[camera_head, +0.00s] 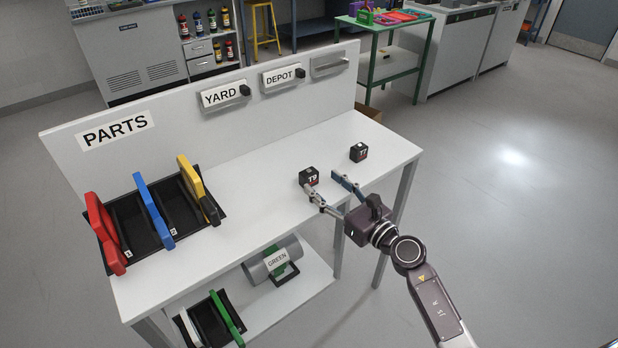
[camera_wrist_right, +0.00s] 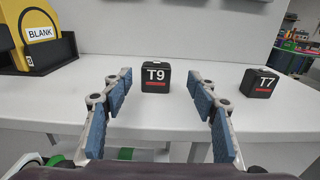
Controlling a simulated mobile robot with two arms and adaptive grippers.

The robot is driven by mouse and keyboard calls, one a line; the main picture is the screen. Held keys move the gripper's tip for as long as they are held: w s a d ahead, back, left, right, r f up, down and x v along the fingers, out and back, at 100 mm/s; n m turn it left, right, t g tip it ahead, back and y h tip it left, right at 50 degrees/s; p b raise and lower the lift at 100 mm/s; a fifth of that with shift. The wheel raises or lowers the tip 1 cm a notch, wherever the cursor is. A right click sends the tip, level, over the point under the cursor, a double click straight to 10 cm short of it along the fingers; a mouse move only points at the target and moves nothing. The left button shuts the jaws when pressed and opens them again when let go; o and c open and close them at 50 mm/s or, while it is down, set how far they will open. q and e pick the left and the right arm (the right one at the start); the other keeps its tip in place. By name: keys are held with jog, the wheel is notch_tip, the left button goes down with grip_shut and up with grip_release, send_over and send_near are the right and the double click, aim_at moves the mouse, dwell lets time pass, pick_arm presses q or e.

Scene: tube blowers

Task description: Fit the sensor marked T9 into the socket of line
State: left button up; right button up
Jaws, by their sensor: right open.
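The sensor T9 (camera_head: 309,176) is a small black cube with a white label and red stripe, standing upright on the white table. In the right wrist view T9 (camera_wrist_right: 156,78) is ahead, between the fingertip lines. My right gripper (camera_head: 322,184) is open and empty close to T9, its fingers pointing at it; contact cannot be told. A similar cube, T7 (camera_head: 358,152), stands apart to the right. On the back panel are YARD (camera_head: 225,95) and DEPOT (camera_head: 283,78) plates, each with a black block at its right end. A socket is not clearly visible. My left gripper is not in view.
A black rack (camera_head: 205,222) holds red, blue and yellow panels at the table's left. The lower shelf carries a grey cylinder labelled GREEN (camera_head: 258,270) and another rack with white and green panels. The tabletop between the yellow panel and T9 is clear.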

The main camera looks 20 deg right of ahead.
aim_at(313, 176)
jog(key=x, duration=0.6)
jog(key=shift+w+a+r, duration=0.1)
jog(key=shift+a+r, duration=0.05)
jog(key=shift+a, duration=0.2)
jog(key=shift+c, duration=0.2)
jog(key=c, duration=1.3)
